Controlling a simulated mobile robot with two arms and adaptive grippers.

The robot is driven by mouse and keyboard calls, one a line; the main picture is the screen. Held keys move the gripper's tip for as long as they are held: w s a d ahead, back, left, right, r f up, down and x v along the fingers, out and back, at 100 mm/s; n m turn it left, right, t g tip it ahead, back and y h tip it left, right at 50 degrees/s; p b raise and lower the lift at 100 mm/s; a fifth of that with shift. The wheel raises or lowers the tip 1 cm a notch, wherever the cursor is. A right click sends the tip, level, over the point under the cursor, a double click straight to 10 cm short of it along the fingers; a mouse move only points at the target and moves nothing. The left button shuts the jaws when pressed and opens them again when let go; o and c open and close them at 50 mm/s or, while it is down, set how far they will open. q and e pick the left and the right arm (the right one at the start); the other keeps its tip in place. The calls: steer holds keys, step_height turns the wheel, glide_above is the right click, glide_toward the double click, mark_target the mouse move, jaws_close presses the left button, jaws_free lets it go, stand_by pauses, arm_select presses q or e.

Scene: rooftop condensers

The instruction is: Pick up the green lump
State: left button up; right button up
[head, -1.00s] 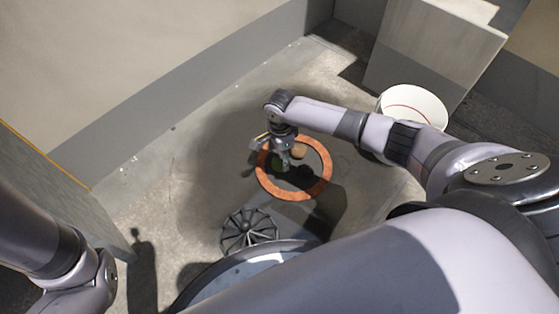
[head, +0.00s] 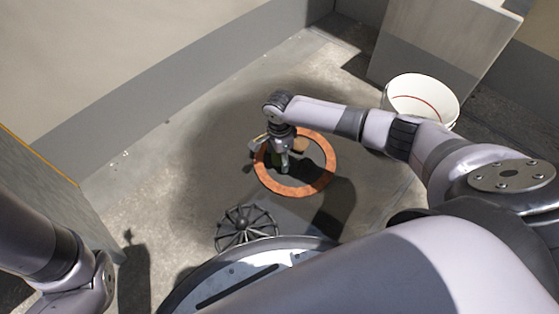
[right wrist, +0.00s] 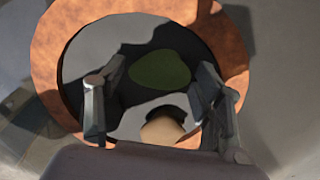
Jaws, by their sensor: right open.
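The green lump (right wrist: 160,70) lies on the floor inside an orange-brown ring. In the right wrist view it sits just beyond and between my fingertips, apart from them. In the head view only a dark green bit of the lump (head: 277,160) shows, mostly hidden by my gripper. My right gripper (head: 281,163) points down over the left part of the ring; in the wrist view its fingers (right wrist: 160,108) are spread and empty. My left gripper is out of view; only my left arm shows.
The ring (head: 318,182) lies flat around the lump. A tan rounded object (right wrist: 162,128) is also inside it. A black spoked thing (head: 246,228) stands nearer my base. A white bucket (head: 421,98) stands at right by a grey box (head: 435,50). Floor left of the ring is clear.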

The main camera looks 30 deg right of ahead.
steer(key=shift+c, duration=0.2)
steer(key=c, duration=1.1)
steer(key=shift+o, duration=0.2)
steer(key=shift+r, duration=0.1)
